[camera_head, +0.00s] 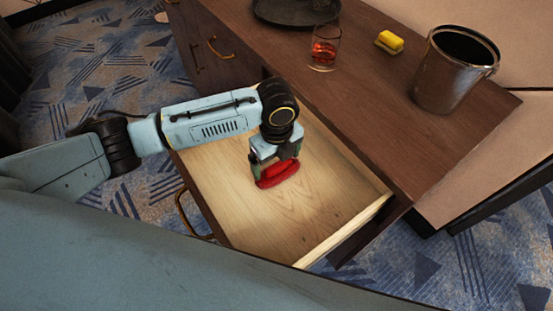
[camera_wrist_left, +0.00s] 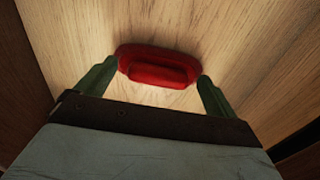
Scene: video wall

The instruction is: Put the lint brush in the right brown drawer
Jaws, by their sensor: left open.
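The red lint brush (camera_head: 278,174) lies on the light wooden floor of the open right brown drawer (camera_head: 232,203), near its middle. In the left wrist view the lint brush (camera_wrist_left: 158,66) lies just beyond and between the fingertips. My left gripper (camera_head: 272,172) reaches down into the drawer, over the brush. Its two green fingers are spread, one toward each end of the brush in the left wrist view (camera_wrist_left: 152,76), with small gaps visible. My right gripper is in neither view.
The brown cabinet top (camera_head: 375,95) holds a dark tray (camera_head: 290,14), a glass with reddish drink (camera_head: 324,48), a yellow sponge (camera_head: 389,41) and a metal bucket (camera_head: 452,75). Another drawer front with a handle (camera_head: 222,50) is shut to the left. The drawer floor around the brush is clear.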

